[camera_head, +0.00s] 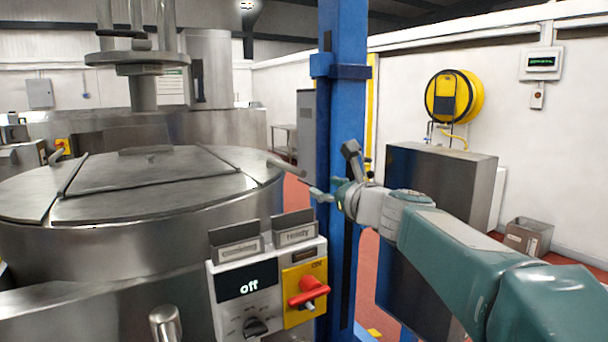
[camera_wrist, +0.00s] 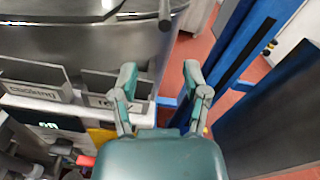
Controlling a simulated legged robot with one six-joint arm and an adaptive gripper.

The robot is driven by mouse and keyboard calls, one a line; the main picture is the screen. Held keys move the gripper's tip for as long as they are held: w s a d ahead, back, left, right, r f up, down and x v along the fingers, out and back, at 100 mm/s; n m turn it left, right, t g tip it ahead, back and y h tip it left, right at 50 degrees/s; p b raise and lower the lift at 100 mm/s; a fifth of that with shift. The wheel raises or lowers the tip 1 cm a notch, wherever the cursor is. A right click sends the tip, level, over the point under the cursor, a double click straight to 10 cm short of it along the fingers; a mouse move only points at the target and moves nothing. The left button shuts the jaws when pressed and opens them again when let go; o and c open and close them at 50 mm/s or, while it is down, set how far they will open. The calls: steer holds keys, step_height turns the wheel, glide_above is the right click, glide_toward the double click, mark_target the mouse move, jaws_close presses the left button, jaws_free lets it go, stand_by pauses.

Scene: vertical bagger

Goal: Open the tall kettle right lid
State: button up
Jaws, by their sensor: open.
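The tall kettle (camera_head: 110,240) is a large round steel vessel at the left of the head view. Its top is covered by flat steel lid panels that look closed. The right lid (camera_head: 240,165) lies flat, with a bar handle (camera_head: 287,170) sticking out past the rim on the right. The handle also shows at the top of the wrist view (camera_wrist: 165,14). My gripper (camera_head: 336,174) is open and empty, right of the handle and apart from it. In the wrist view both fingers (camera_wrist: 160,74) are spread, with the handle beyond them.
A control box (camera_head: 265,285) reading "off", with a red switch (camera_head: 309,291) and two label plates, stands in front of the kettle. A blue column (camera_head: 343,90) rises close beside my gripper. A grey cabinet (camera_head: 440,170) stands right of it. Red floor shows between them.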

mark_target(306, 175)
steer(key=shift+m+t, duration=0.3)
steer(key=shift+m, duration=0.3)
steer(key=x, duration=1)
steer(key=shift+w+d+r, duration=0.2)
steer(key=shift+w+r, duration=0.05)
steer(key=shift+w+a, duration=0.5)
steer(key=shift+a, duration=0.15)
steer(key=shift+d, duration=0.15)
jaws_close()
